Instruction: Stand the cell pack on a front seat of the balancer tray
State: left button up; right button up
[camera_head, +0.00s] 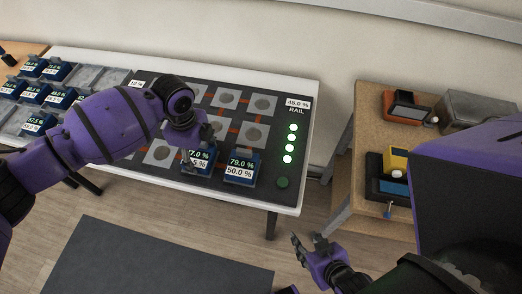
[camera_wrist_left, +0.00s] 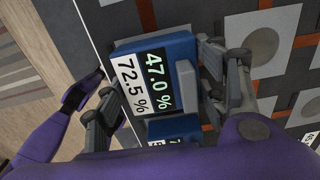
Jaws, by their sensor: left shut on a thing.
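The cell pack (camera_head: 198,169) is blue, with a green 47.0 % display and a white 72.5 % label in the left wrist view (camera_wrist_left: 156,45). My left gripper (camera_head: 197,143) is shut on it, with a finger on either side. It is upright over the front row of the dark balancer tray (camera_head: 125,148); I cannot tell whether its base touches a seat. A second blue pack (camera_head: 242,168), reading 79.0 % and 50.0 %, stands just right of it in the front row. My right gripper (camera_head: 312,248) is open and empty, low in front of the table, away from the tray.
Several grey seats, such as the front one (camera_head: 157,153) to the left, are bare. A rail strip with green lights (camera_head: 290,143) borders the tray's right end. More blue packs (camera_head: 35,94) stand at far left. A wooden side table (camera_head: 392,133) with devices is at right.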

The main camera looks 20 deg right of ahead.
aim_at(198, 154)
pick_arm(q)
jog(key=o, duration=1.3)
jog(key=shift+f, duration=0.15)
jog(key=shift+o, duration=0.2)
notch_tip(198, 154, up, 12)
jog(key=shift+p, duration=0.35)
